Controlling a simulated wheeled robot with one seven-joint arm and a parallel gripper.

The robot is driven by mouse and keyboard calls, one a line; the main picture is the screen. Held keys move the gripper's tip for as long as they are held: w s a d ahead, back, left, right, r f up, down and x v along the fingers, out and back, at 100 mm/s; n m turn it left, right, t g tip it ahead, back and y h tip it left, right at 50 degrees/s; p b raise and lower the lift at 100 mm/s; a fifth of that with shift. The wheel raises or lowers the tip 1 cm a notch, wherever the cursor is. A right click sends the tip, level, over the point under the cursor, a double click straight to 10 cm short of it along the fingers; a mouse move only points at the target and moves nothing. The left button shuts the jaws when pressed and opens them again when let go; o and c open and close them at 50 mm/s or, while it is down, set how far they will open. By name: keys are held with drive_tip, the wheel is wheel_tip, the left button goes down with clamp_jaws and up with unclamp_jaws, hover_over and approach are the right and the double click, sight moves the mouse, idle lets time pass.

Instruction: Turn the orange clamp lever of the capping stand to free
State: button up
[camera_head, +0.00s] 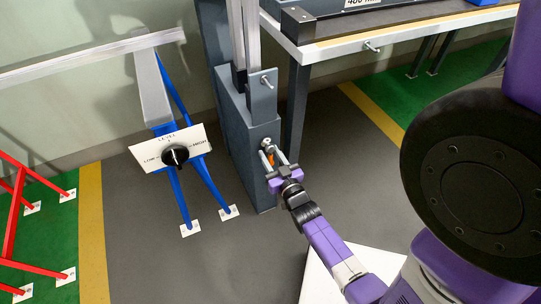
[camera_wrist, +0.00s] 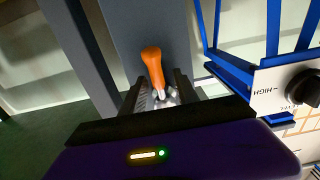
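The orange clamp lever (camera_wrist: 153,66) shows in the wrist view as a rounded orange handle on a short metal stem, its handle tilted slightly to the left. In the head view only a small orange part of the lever (camera_head: 271,157) shows between my fingers, on the front of the grey-blue capping stand (camera_head: 243,125). The stand also fills the upper middle of the wrist view (camera_wrist: 150,22). My gripper (camera_head: 273,166) is at the stand's front. In the wrist view my gripper's fingers (camera_wrist: 160,88) are apart, one on each side of the lever, and do not appear closed on it.
A white dial plate (camera_head: 170,148) with a black knob on blue legs stands left of the capping stand. A workbench (camera_head: 380,27) with a bolt in its front edge is behind to the right. A red frame (camera_head: 15,215) is at far left. Grey floor between is clear.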

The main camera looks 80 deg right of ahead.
clamp_jaws()
idle(1.4)
